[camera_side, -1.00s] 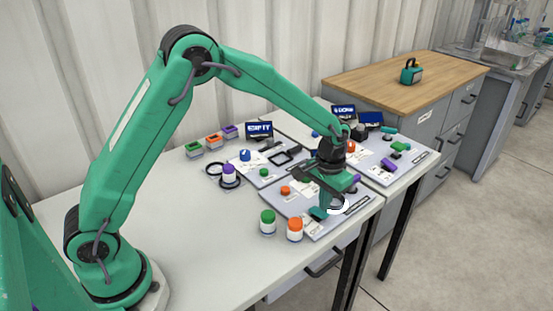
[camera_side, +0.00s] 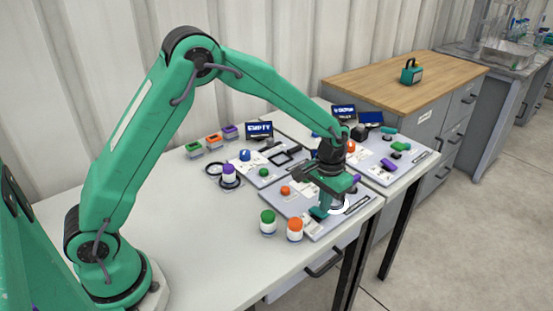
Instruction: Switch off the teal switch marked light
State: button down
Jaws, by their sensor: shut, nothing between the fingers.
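My gripper (camera_side: 335,208) is shut and empty, low over the front grey panel (camera_side: 300,225). It points down at the panel's right part. A small teal piece (camera_side: 318,212) shows right beside the fingertips, on the left. It may be the teal switch, but its marking is too small to read. I cannot tell whether my fingers touch it or which way it is set. A white curved shape (camera_side: 343,206) lies by the fingertips. My gripper and wrist hide part of the panel behind them.
A green-lidded jar (camera_side: 268,222) and an orange-lidded jar (camera_side: 295,229) stand at the panel's front left. An orange knob (camera_side: 285,190) sits on the panel. Other panels with a display (camera_side: 259,130) and a purple piece (camera_side: 388,165) lie behind. The table's left part is clear.

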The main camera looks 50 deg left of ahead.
aim_at(322, 214)
jog(key=shift+f, duration=0.8)
dwell(0.7)
jog(key=shift+r, duration=3.55)
jog(key=s+a+r+t, duration=0.1)
jog(key=s+a+r, duration=0.2)
jog(key=s+r, duration=0.25)
jog(key=s+a+r+t, duration=0.2)
jog(key=s+a+r, duration=0.1)
jog(key=s+r, duration=0.3)
jog(key=s+a+r+t, duration=0.1)
jog(key=s, duration=0.6)
jog(key=s+a+r+t, duration=0.1)
jog(key=s+a+r, duration=0.1)
jog(key=s, duration=0.5)
jog(key=shift+s+a+t, duration=0.25)
jog(key=shift+s+t, duration=0.05)
